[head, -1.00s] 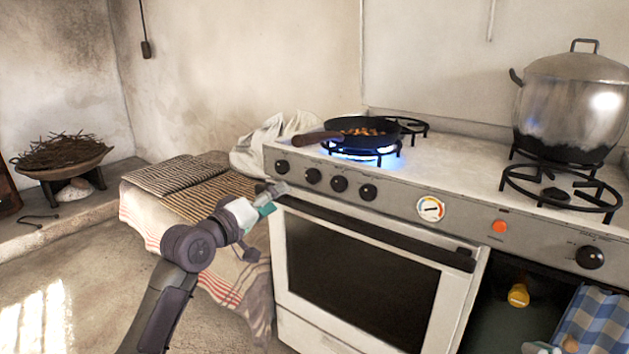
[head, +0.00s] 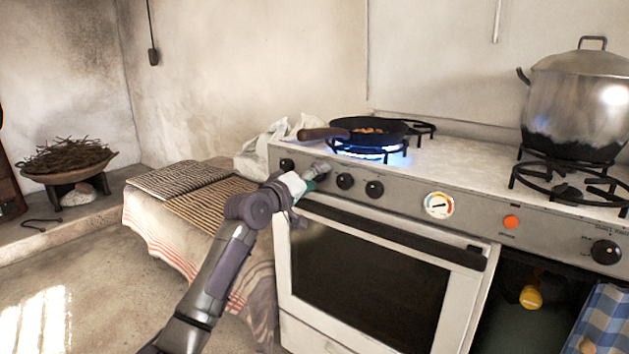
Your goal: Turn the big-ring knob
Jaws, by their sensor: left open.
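The stove's front panel (head: 465,214) carries a row of black knobs. The far-left knob (head: 287,164), a third knob (head: 344,181) and a fourth knob (head: 374,189) show plainly. The second knob is hidden behind my left gripper (head: 318,168), which is open at that spot. I cannot tell whether its fingers touch or surround that knob. A separate black knob (head: 606,252) sits at the right end of the panel. The ring markings are too small to tell which knob is the big-ring one. My right gripper is not in view.
A frying pan (head: 368,131) with food sits over a blue flame, its handle jutting left above the knobs. A large lidded pot (head: 575,105) stands behind the empty front-right burner (head: 570,183). The oven handle (head: 395,232) runs below the panel. A cloth-covered table stands left.

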